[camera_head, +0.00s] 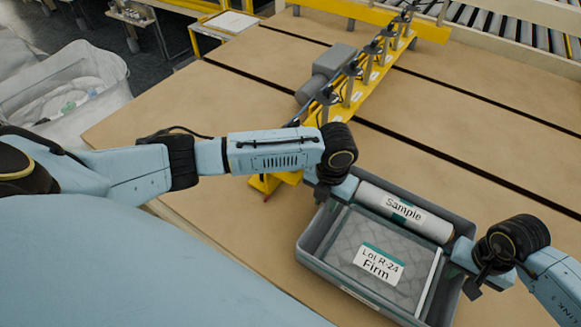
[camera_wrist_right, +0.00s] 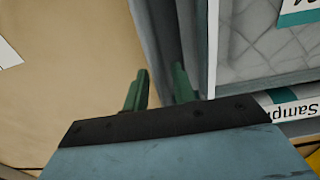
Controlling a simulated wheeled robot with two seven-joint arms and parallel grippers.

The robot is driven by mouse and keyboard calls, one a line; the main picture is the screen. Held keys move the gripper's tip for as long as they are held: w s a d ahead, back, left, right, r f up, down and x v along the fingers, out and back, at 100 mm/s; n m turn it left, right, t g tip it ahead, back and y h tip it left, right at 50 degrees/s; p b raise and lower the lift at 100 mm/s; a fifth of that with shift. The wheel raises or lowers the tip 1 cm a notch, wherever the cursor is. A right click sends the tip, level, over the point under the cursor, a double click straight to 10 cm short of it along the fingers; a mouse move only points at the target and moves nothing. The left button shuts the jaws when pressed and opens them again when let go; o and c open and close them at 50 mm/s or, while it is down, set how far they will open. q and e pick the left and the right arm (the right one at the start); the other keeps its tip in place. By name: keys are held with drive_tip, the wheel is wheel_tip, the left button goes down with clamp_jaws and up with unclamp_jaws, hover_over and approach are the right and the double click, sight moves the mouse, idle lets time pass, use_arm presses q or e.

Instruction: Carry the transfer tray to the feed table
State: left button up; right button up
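The transfer tray (camera_head: 310,240) is a grey open box at the lower right of the head view. It holds a white roll (camera_head: 390,205) labelled "Sample" and a quilted pad (camera_head: 350,238) labelled "Lot R-24 Firm". My left gripper (camera_head: 340,188) is at the tray's far left end wall; its fingers are hidden. My right gripper (camera_head: 468,262) is at the opposite end wall. In the right wrist view, its green fingers (camera_wrist_right: 160,88) stand either side of the tray wall (camera_wrist_right: 160,35), which fills the gap between them. I cannot tell whether the tray touches the surface below.
A wide tan table (camera_head: 235,120) lies behind and left of the tray, with dark slots across it. A yellow fixture (camera_head: 355,90) with several upright posts and a grey block (camera_head: 325,70) stands on it. A roller conveyor (camera_head: 510,25) runs behind. A white bin (camera_head: 65,90) stands left.

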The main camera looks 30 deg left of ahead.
use_arm(q)
wheel_tip(320, 180, up, 8)
drive_tip(key=shift+r, duration=0.3)
use_arm(e)
drive_tip(key=shift+r, duration=0.25)
wheel_tip(320, 180, up, 12)
drive_tip(key=shift+f, duration=0.25)
